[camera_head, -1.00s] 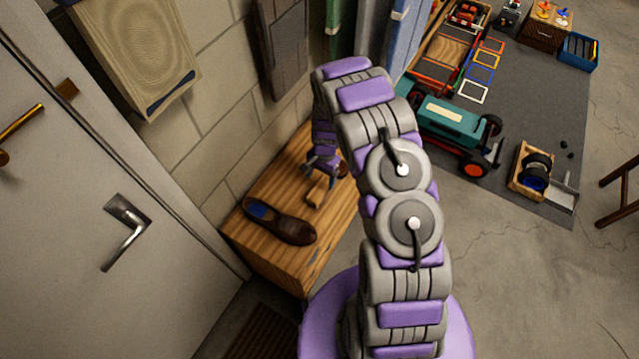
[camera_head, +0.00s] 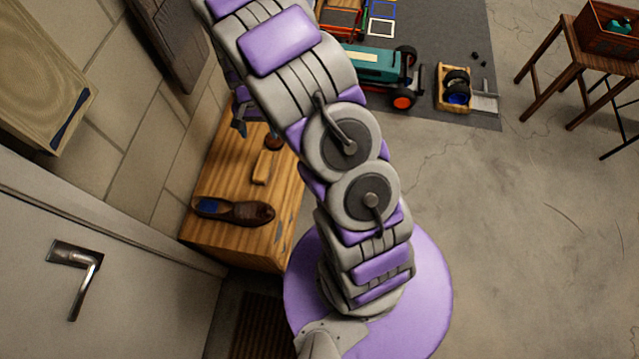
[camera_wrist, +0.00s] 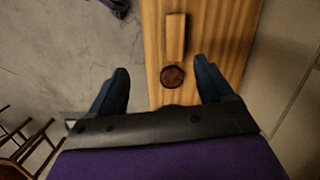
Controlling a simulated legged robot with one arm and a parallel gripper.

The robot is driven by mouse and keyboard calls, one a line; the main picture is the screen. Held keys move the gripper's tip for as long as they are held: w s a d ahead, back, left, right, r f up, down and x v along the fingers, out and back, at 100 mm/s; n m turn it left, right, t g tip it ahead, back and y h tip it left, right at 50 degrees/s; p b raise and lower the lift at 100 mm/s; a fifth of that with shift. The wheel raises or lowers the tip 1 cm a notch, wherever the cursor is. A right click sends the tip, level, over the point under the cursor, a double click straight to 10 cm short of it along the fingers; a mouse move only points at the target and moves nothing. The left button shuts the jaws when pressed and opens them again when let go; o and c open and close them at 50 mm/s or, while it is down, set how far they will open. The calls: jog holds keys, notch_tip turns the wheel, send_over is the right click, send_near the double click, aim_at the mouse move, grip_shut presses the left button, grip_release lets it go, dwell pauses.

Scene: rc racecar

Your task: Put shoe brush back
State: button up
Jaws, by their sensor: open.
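The shoe brush (camera_head: 263,167), a small pale wooden block, lies on the wooden bench (camera_head: 225,176), near a brown leather shoe (camera_head: 234,211). A round dark-brown tin (camera_head: 274,143) sits just beyond one end of the brush. The wrist view shows the brush (camera_wrist: 175,38) and the tin (camera_wrist: 172,77) apart from my fingers. My gripper (camera_wrist: 161,66) is open and empty, above the bench. In the head view my gripper (camera_head: 240,124) is partly hidden by my arm, at the bench's far end.
A grey door with a handle (camera_head: 75,268) and a block wall border the bench on the left. A teal toy car (camera_head: 375,67) and a wooden tray with wheels (camera_head: 453,92) lie on a grey mat. A wooden stool (camera_head: 575,65) stands right. Open floor lies right.

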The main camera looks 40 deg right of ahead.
jog(key=s+a+r+n, duration=0.2)
jog(key=s+r+n, duration=0.3)
jog(key=s+r, duration=1.7)
jog(key=s+r+n, duration=0.2)
jog(key=s, duration=0.9)
jog(key=shift+r+h, duration=0.35)
jog(key=shift+h, duration=0.05)
jog(key=shift+a, duration=0.1)
